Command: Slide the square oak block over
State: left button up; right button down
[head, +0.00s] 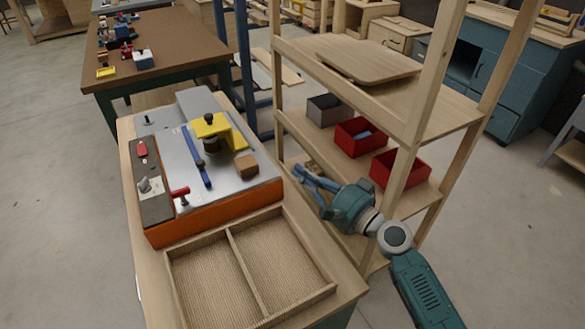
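A small brown wooden block (246,166), which looks like the square oak block, sits on the grey metal top of an orange-based machine (218,215). It lies to the right of the blue bar (197,158) and just in front of the yellow machine head (212,127). My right gripper (299,174) is to the right of the machine, in front of the shelf unit. Its blue fingers point left and look parted, with nothing visible between them. It is well apart from the block. My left gripper is not in view.
A two-compartment wooden tray (232,270) stands in front of the machine on the same bench; both compartments look empty. A wooden shelf unit (440,113) with red bins (362,137) stands close on the right. A red-handled lever (180,193) rises at the machine's front left.

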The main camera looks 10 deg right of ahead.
aim_at(243, 174)
jog(key=w+a, duration=0.1)
jog(key=a, duration=0.1)
jog(key=w+a+p, duration=0.1)
jog(key=w+a, duration=0.1)
jog(key=a, duration=0.1)
jog(key=w+a+p, duration=0.1)
jog(key=a, duration=0.1)
jog(key=shift+w+a+r, duration=0.15)
jog(key=shift+w+a, duration=0.1)
jog(key=shift+w, duration=0.15)
jog(key=shift+s+a, duration=0.15)
jog(key=shift+a, duration=0.2)
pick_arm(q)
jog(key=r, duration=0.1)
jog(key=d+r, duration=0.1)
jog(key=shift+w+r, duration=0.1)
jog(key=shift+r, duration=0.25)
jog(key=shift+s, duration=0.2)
pick_arm(e)
jog(key=shift+a, duration=0.1)
